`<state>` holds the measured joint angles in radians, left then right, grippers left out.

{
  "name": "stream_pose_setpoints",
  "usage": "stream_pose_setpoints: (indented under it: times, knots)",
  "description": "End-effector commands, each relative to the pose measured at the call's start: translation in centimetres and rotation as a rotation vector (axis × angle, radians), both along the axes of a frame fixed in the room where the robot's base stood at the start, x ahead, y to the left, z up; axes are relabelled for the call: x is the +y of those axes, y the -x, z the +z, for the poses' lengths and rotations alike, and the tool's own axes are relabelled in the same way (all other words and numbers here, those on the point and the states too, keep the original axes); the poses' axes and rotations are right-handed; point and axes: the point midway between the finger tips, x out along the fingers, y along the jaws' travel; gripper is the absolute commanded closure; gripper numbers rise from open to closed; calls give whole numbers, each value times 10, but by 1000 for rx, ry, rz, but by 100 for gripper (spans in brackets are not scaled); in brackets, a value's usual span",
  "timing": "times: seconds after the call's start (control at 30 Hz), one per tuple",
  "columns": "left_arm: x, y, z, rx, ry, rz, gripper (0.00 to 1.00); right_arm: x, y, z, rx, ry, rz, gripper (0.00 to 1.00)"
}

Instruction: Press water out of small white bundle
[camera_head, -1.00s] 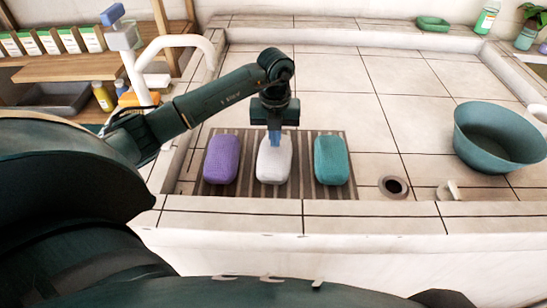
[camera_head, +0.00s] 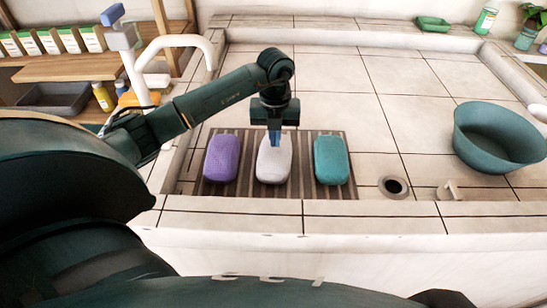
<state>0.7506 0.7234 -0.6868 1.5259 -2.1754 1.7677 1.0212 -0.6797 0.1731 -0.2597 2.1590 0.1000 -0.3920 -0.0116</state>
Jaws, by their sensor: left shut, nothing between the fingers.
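The small white bundle (camera_head: 273,165) lies on a dark slatted rack (camera_head: 303,178) in the basin. It sits between a purple bundle (camera_head: 222,158) on the left and a teal bundle (camera_head: 331,160) on the right. My left gripper (camera_head: 274,142) points down at the far end of the white bundle. It is shut with nothing between its fingers. The blue fingertips overlap the bundle's far edge in the picture; I cannot tell whether they touch it. My right gripper is not in view.
A large teal bowl (camera_head: 497,140) stands at the right of the basin. A drain hole (camera_head: 394,187) and a small white stopper (camera_head: 448,190) are near the front edge. A white faucet (camera_head: 172,50) rises at the left. The tiles behind the rack are clear.

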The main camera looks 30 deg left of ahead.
Motion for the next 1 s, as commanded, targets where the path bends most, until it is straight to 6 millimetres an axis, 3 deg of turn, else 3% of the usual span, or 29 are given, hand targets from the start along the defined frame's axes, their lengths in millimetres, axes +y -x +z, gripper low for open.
stream_pose_setpoints:
  times: [1.0]
  knots:
    - [0, 0, -14, 1, -1, 0, 100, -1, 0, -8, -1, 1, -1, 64]
